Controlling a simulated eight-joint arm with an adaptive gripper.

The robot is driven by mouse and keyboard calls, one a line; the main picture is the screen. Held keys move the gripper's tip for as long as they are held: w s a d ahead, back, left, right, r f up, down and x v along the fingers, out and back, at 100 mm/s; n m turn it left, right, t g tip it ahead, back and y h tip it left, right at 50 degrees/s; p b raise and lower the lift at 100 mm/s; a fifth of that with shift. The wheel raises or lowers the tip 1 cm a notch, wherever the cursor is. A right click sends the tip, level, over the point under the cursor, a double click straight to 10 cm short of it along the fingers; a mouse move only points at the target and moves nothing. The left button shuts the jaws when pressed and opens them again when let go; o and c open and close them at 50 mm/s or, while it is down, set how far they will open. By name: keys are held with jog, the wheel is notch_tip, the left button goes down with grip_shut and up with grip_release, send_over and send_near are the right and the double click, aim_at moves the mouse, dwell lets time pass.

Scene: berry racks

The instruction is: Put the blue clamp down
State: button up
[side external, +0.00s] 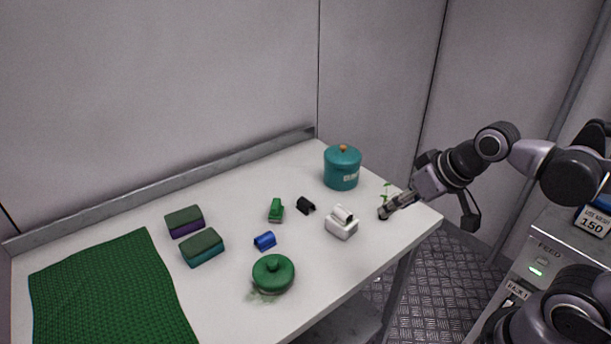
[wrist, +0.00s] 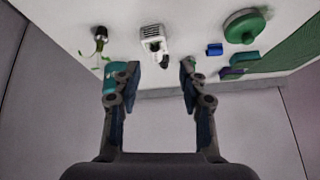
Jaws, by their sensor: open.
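The blue clamp (side external: 265,241) lies on the white table between the green lidded pot and the sponges. It also shows in the wrist view (wrist: 214,50), to the right of my gripper. My gripper (side external: 384,213) is over the right end of the table, well apart from the clamp. In the wrist view my gripper (wrist: 158,72) has its two fingers spread, with nothing held between them.
Near my gripper are a white device (side external: 341,226), a small plant (side external: 387,190) and a teal canister (side external: 342,170). A black clip (side external: 306,205), green clip (side external: 276,210), green pot (side external: 273,276), two sponges (side external: 202,249) and green mat (side external: 105,290) lie further left.

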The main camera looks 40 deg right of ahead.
jog(key=w+a+f+m+g+y, duration=0.1)
jog(key=w+a+m+y, duration=0.15)
jog(key=w, duration=0.25)
jog(key=w+a+m+g+y, duration=0.1)
jog(key=w+m+g+y, duration=0.1)
jog(key=w+m, duration=0.25)
jog(key=w+a+f+m+g+y, duration=0.1)
jog(key=w+a+m+y, duration=0.15)
jog(key=w, duration=0.35)
jog(key=w+f+m+g+y, duration=0.1)
jog(key=w+f+m+y, duration=0.1)
jog(key=w+f+m, duration=0.25)
jog(key=m+g+y, duration=0.1)
jog(key=m+y, duration=0.1)
jog(key=y, duration=0.2)
send_near(272, 233)
jog(key=shift+w+d+r, duration=0.4)
jog(key=shift+r, duration=0.05)
jog(key=shift+f+m+g, duration=0.3)
jog(key=shift+a+f, duration=0.1)
jog(key=shift+f, duration=0.15)
jog(key=x, duration=0.5)
jog(key=shift+x, duration=2.7)
jog(key=shift+f, duration=0.1)
